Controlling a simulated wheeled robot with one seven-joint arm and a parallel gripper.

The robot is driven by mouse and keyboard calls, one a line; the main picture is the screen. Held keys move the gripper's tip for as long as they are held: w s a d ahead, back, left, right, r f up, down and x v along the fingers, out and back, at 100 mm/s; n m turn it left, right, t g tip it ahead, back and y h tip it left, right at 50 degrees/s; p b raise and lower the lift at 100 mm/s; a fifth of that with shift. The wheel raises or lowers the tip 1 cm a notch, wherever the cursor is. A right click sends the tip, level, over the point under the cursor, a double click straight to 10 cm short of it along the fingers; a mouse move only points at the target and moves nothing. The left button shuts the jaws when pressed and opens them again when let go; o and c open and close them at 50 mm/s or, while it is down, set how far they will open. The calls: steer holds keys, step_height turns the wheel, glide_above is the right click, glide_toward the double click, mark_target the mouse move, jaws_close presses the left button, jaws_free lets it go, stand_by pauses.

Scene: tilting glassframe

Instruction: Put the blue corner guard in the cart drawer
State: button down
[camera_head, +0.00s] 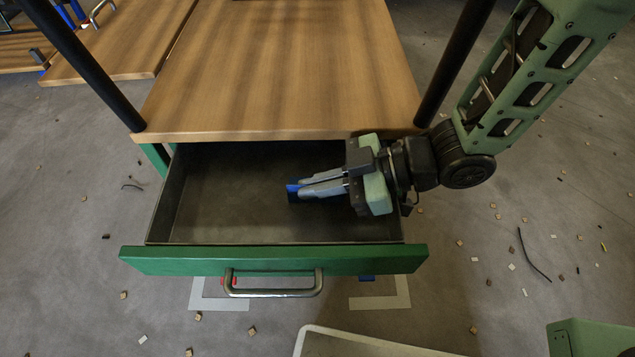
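The blue corner guard (293,192) is at the tips of my gripper (298,190), over the right half of the open cart drawer. My gripper points left, and its two grey fingers are close together on the guard. The cart drawer (274,261) is pulled out below the wooden cart top. It has a green front with a metal handle, and its dark floor looks bare. I cannot tell whether the guard touches the drawer floor or is held above it.
The wooden cart top (280,70) overhangs the back of the drawer, with black posts at both sides. A wooden bench (120,45) stands at the upper left with blue items beyond it. Small scraps and a black cable (533,258) lie on the grey floor.

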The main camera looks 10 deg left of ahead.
steer(key=shift+s+d+f, duration=0.15)
steer(key=shift+f, duration=0.5)
steer(key=c, duration=1.6)
jaws_free()
steer(key=shift+f, duration=0.1)
steer(key=shift+c, duration=0.2)
steer(key=shift+r, duration=0.5)
steer(key=p+v, duration=0.1)
steer(key=v, duration=0.3)
steer(key=p+v, duration=0.1)
steer(key=v, duration=0.3)
steer(key=p+v, duration=0.2)
steer(key=v, duration=0.2)
steer(key=shift+r, duration=0.4)
steer(key=shift+w, duration=0.2)
